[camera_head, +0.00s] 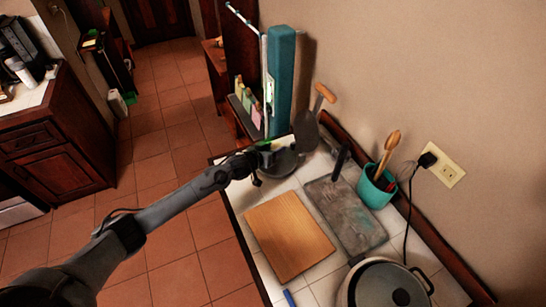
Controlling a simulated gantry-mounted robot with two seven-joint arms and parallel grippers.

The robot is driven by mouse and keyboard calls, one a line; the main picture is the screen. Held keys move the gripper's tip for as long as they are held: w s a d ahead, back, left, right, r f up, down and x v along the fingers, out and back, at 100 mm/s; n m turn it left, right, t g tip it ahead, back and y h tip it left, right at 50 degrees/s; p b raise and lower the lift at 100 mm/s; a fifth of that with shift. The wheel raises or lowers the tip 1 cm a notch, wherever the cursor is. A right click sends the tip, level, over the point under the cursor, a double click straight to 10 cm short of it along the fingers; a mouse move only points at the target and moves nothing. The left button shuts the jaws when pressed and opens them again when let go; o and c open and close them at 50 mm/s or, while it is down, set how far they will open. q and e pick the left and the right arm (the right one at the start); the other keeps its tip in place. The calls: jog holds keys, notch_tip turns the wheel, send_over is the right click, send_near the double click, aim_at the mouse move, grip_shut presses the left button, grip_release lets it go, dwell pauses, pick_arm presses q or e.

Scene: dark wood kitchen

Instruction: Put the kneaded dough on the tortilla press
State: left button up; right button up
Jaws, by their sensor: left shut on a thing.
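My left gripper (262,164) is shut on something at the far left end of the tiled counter. What it holds is too small and hidden to make out. A dark round plate (283,162) lies just right of the fingers, and a dark raised plate with a wooden handle (323,96) leans up behind it. Together they look like an open tortilla press. The gripper is over or beside the lower plate's left edge; I cannot tell if they touch. I see no dough. My right gripper is not in view.
A wooden board (289,236) and a grey stone slab (346,216) lie on the counter. A teal pot of utensils (376,186) stands by the wall. A lidded pot (385,287) is at the front. A tall teal object (281,80) rises behind the press.

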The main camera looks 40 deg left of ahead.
pick_arm(q)
jog(key=shift+a+f, duration=0.2)
jog(key=shift+f, duration=0.1)
notch_tip(320, 180, down, 4)
jog(key=shift+r, duration=0.2)
jog(key=shift+f, duration=0.1)
jog(key=shift+f+b, duration=0.1)
jog(key=shift+b, duration=0.25)
jog(key=o, duration=1)
